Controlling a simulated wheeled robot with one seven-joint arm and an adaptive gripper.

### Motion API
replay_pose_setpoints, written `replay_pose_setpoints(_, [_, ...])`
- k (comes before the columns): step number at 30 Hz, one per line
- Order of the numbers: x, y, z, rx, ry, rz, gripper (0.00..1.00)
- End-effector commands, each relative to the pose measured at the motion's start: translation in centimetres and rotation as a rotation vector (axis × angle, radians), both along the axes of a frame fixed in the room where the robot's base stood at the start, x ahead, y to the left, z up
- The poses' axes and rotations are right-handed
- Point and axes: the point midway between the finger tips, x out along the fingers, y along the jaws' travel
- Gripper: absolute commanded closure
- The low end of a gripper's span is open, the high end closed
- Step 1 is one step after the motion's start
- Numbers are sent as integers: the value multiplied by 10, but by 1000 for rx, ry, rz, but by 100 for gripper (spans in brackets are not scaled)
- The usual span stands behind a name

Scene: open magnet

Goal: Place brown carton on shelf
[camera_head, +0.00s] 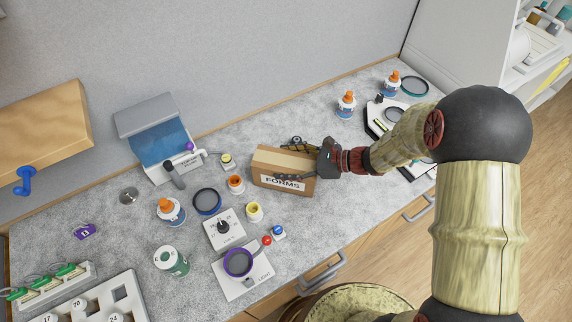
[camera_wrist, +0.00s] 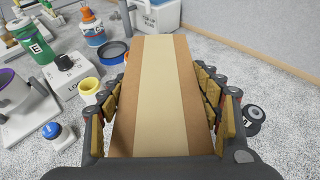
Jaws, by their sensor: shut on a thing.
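The brown carton (camera_head: 266,170), with a tan tape strip on top and a white FORMS label on its side, is at the middle of the grey counter (camera_head: 330,210). My gripper (camera_head: 289,159) reaches it from the right and is shut on it, with fingers along its two long sides. In the wrist view the carton (camera_wrist: 158,100) fills the middle between the jointed fingers. Its underside is hidden, so I cannot tell whether it touches the counter. A wooden wall shelf (camera_head: 45,130) with a blue hook is at the left; its top looks bare.
A white shelving unit (camera_head: 530,50) holding items stands at the far right.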

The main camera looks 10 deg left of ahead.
Motion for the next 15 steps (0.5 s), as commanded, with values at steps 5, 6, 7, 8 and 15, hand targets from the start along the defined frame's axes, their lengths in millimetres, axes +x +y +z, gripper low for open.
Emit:
replay_pose_setpoints(5, [0, -3, 28, 0, -5, 0, 91])
replay_pose_setpoints(6, [-3, -8, 35, 0, -4, -2, 91])
replay_pose_setpoints(7, [-6, -12, 40, 2, -4, -3, 91])
replay_pose_setpoints(8, [-8, -16, 45, 1, -3, -3, 91])
replay_pose_setpoints(15, [-31, -52, 89, 0, -2, -6, 91])
